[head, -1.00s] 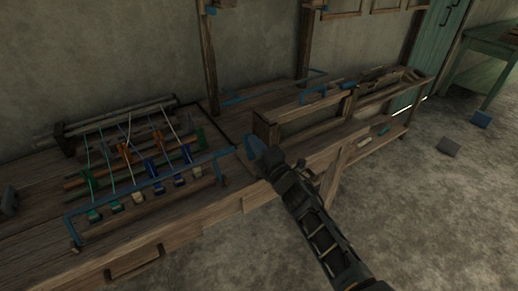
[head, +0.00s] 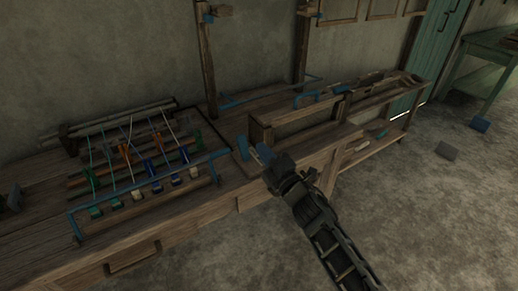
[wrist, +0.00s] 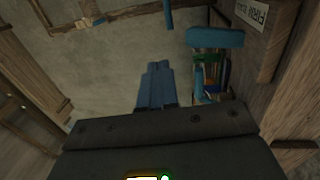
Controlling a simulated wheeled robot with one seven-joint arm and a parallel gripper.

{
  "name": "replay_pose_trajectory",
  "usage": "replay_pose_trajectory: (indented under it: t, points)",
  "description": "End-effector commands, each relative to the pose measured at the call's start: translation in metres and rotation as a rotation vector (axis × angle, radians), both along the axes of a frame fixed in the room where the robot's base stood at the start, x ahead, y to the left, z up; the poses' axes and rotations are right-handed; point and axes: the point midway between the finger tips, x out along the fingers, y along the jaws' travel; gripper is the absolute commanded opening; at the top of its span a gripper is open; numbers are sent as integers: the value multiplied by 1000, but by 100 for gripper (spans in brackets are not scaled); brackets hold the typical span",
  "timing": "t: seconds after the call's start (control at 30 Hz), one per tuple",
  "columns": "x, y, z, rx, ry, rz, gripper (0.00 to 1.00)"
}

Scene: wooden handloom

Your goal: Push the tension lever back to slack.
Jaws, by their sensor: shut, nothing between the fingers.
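The tension lever seems to be the upright blue piece (head: 243,147) at the right end of the loom's front in the head view. In the wrist view a thick blue bar (wrist: 218,38), probably its grip, lies to the upper right of my fingers. My gripper (head: 263,153) is shut and empty, just right of the blue piece in the head view. Its blue fingers also show together in the wrist view (wrist: 156,82), with a visible gap to the bar. Contact cannot be told from the head view. The lever's lower part is unclear.
The loom's blue front rail (head: 150,183) and several coloured yarn pieces lie left of my gripper. A wooden frame (head: 300,120) stands behind it.

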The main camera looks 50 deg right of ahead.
Motion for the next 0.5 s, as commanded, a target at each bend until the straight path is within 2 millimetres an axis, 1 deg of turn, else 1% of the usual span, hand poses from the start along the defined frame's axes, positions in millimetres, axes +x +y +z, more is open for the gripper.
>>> replay_pose_trajectory:
  t: [0.03,0.2,0.3,0.5]
  points:
    - [-8,3,4,-1,1,1,0]
    - [-32,10,15,-1,1,2,0]
    - [-42,13,19,0,0,1,0]
    - [-51,15,24,0,0,0,0]
